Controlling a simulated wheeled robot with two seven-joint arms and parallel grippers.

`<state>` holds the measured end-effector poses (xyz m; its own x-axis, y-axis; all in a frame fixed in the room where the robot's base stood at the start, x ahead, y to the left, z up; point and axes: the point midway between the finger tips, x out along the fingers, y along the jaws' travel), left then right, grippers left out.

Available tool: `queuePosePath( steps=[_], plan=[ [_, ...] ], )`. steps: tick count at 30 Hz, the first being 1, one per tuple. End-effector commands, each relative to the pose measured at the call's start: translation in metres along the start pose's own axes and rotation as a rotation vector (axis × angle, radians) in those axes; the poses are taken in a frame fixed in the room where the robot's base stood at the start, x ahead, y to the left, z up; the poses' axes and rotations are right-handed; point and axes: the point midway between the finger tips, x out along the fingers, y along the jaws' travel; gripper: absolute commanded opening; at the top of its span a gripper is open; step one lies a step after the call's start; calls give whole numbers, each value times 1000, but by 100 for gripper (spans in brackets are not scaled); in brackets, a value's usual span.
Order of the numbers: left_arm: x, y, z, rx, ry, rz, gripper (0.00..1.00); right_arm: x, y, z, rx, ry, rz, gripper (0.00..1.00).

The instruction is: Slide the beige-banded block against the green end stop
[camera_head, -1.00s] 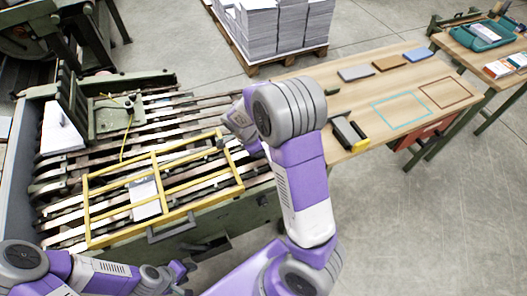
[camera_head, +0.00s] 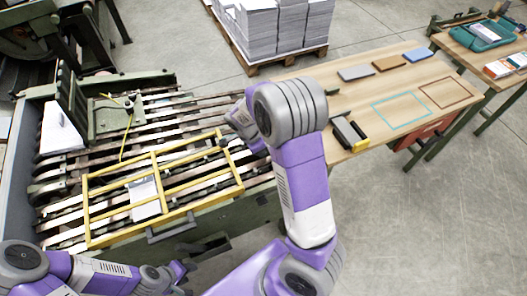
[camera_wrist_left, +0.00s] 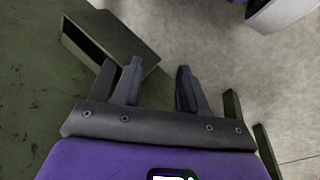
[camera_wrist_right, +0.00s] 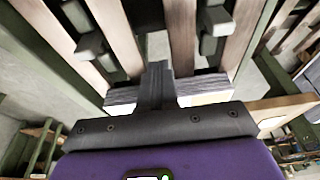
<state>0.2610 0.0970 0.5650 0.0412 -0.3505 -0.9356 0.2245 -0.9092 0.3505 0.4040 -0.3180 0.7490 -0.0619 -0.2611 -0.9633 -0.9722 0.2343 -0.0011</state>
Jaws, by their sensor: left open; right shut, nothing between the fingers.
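My right gripper (camera_wrist_right: 157,85) is shut with nothing between its fingers. In the right wrist view its fingertips are in front of a grey layered block (camera_wrist_right: 205,88) lying across the slats; I cannot tell whether they touch it. In the head view my right wrist hides that area, and the gripper (camera_head: 224,142) shows only in part. A green upright bracket (camera_head: 112,116) stands on the slatted bed's left part; I cannot tell whether it is the end stop. My left gripper (camera_wrist_left: 158,88) is open and empty beside a green machine side.
A yellow frame (camera_head: 157,212) lies over the slatted bed, with a white sheet or block (camera_head: 144,197) under it. A wooden table (camera_head: 355,95) to the right holds several flat blocks and a black-and-yellow tool (camera_head: 350,132). Paper stacks (camera_head: 275,30) stand behind.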

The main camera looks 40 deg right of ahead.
Motion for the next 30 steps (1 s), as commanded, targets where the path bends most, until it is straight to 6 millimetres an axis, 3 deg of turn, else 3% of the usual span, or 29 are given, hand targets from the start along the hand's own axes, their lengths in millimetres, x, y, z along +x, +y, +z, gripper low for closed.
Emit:
queuePosePath(
  steps=[11, 30],
  plan=[
    [-3, 1, 0, 0, 0, 0, 43, -4, 0, 0, -1, -1, 1, 0],
    [-51, 19, 2, 0, 0, 0, 43, -65, 0, -17, 0, -2, 0, 0]
  ],
)
